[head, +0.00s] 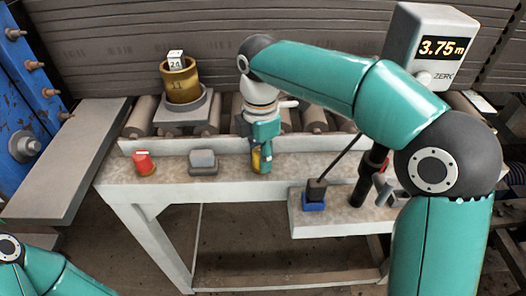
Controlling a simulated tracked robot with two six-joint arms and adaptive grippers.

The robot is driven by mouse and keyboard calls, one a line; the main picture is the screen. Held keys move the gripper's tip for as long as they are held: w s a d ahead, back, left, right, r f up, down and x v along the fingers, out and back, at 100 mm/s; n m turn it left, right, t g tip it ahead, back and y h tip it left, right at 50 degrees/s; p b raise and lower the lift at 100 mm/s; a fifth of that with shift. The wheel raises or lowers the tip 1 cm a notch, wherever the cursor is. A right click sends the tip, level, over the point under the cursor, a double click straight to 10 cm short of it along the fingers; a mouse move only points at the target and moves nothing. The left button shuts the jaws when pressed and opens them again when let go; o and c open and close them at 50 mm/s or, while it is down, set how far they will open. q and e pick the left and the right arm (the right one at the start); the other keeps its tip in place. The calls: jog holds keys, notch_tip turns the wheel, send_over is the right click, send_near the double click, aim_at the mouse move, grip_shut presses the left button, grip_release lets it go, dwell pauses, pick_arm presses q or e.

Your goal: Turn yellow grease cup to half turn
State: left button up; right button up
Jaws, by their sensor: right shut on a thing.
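The yellow grease cup (256,162) stands on the front ledge of the pale bench and shows only in part. My right gripper (262,160) points down over it and is shut on it. The gripper's fingers hide most of the cup, so its turn position cannot be read. My left arm shows only at the lower left corner, and its gripper is out of the picture.
A red cup (144,163) and a grey block (203,161) sit on the ledge to the left. A brass cylinder (181,82) stands behind. A blue-based item (315,196) and a display reading 3.75 m (437,48) are at right.

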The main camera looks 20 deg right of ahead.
jog(key=m+p, duration=0.1)
jog(key=m, duration=0.2)
jog(key=shift+p, duration=0.3)
jog(key=m+p, duration=0.1)
jog(key=m, duration=0.4)
jog(key=m+p, duration=0.1)
jog(key=m, duration=0.2)
jog(key=shift+m, duration=0.3)
jog(key=m, duration=0.4)
jog(key=shift+m+p, duration=0.3)
jog(key=shift+p, duration=0.1)
jog(key=m, duration=1.3)
jog(key=shift+m, duration=2.5)
